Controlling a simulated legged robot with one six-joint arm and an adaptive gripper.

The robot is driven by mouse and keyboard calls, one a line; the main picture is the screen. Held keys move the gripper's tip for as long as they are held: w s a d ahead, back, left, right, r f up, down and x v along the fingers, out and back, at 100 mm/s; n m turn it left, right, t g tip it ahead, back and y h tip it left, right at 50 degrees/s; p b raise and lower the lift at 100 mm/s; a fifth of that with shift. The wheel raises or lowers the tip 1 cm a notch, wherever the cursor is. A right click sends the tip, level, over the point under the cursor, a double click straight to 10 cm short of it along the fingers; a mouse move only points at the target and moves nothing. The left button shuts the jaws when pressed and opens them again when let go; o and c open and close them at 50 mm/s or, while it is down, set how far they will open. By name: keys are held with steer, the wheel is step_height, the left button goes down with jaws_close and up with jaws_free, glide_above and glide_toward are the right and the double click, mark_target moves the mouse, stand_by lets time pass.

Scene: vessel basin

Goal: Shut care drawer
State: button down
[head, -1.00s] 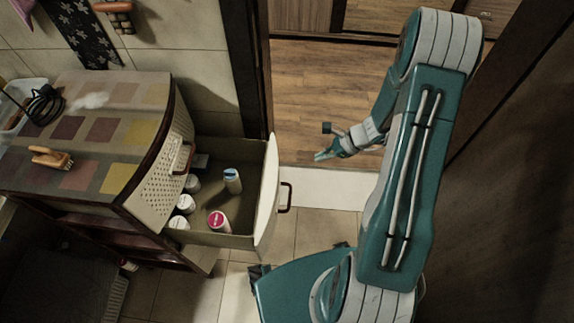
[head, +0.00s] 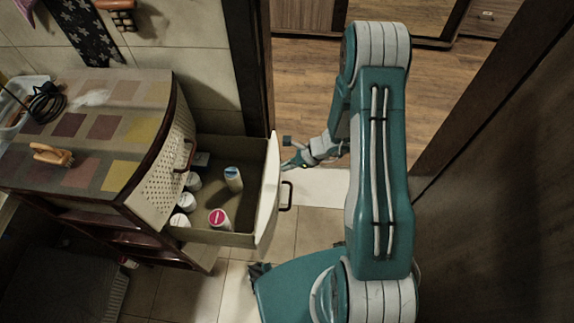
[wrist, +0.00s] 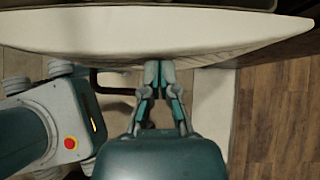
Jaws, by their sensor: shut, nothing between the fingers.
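The care drawer (head: 268,195) stands pulled out from the cabinet in the head view, with several bottles and jars inside, one with a pink lid (head: 218,217) and one with a blue lid (head: 233,174). Its dark handle (head: 287,196) is on the curved white front. My gripper (head: 286,164) is shut and empty, close to the outer face of the front, above the handle in the picture. In the wrist view the shut fingertips (wrist: 158,66) are at the lower edge of the white drawer front (wrist: 160,35). I cannot tell whether they touch it. The handle (wrist: 108,90) shows left of them.
The cabinet top (head: 95,125) holds a wooden brush (head: 52,154), a coiled black cable (head: 47,102) and a white tray (head: 24,108). A dark door frame post (head: 250,70) stands behind the drawer. Tiled floor (head: 318,222) is clear beside the handle.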

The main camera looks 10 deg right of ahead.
steer(key=w+a, duration=0.4)
steer(key=a, duration=0.7)
steer(key=w+a, duration=0.4)
steer(key=a, duration=0.7)
steer(key=shift+a, duration=0.15)
